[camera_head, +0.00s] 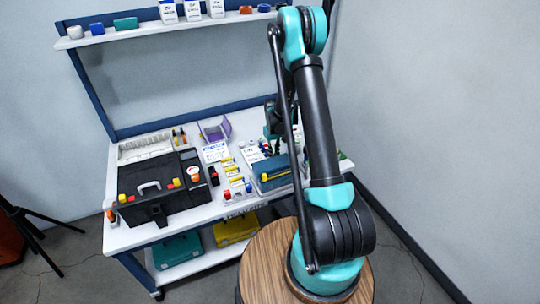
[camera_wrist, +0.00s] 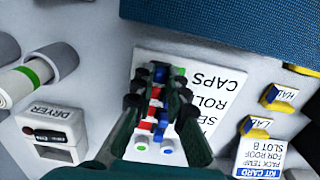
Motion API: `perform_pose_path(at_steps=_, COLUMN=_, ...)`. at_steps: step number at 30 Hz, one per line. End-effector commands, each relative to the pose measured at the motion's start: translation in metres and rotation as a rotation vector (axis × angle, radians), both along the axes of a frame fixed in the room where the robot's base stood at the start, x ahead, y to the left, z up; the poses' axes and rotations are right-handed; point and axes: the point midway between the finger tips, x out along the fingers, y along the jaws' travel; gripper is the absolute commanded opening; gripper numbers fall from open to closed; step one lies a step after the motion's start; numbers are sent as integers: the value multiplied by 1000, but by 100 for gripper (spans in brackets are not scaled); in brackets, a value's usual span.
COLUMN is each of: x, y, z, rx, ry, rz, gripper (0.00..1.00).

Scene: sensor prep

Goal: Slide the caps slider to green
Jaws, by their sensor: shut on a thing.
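The white slider panel (camera_wrist: 210,68) lies under my gripper in the wrist view, its lettering upside down with "CAPS" readable near the top. My gripper (camera_wrist: 158,88) reaches down over it, its dark fingers closed on a small slider piece. A blue knob (camera_wrist: 160,74) shows between the fingertips, and red and blue parts show below it. A green mark (camera_wrist: 180,71) is just right of the blue knob. A blue dot (camera_wrist: 168,150) lies at the panel's lower edge. The fingers hide much of the tracks, so which piece they grip is hard to tell.
A blue textured block (camera_wrist: 225,25) borders the panel at the top. A white dryer box (camera_wrist: 50,130) and rolls lie left; yellow-and-blue clips and a kit card (camera_wrist: 262,155) lie right. In the head view, a black toolbox (camera_head: 150,190) occupies the left of the bench.

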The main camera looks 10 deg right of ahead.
Motion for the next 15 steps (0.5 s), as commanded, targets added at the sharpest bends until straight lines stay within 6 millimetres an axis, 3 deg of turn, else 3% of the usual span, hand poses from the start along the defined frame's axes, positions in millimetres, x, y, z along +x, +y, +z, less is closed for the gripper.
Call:
perform_pose_path(at_steps=2, x=3, y=-10, z=0, rx=0, ry=0, rz=-2, gripper=0)
perform_pose_path(at_steps=9, x=3, y=-11, z=0, rx=-3, ry=-2, rz=-1, gripper=0)
perform_pose_path(at_steps=10, x=3, y=-11, z=0, rx=-3, ry=-2, rz=-1, gripper=15)
perform_pose_path(at_steps=15, x=3, y=-11, z=0, rx=-2, ry=-1, rz=-1, gripper=34)
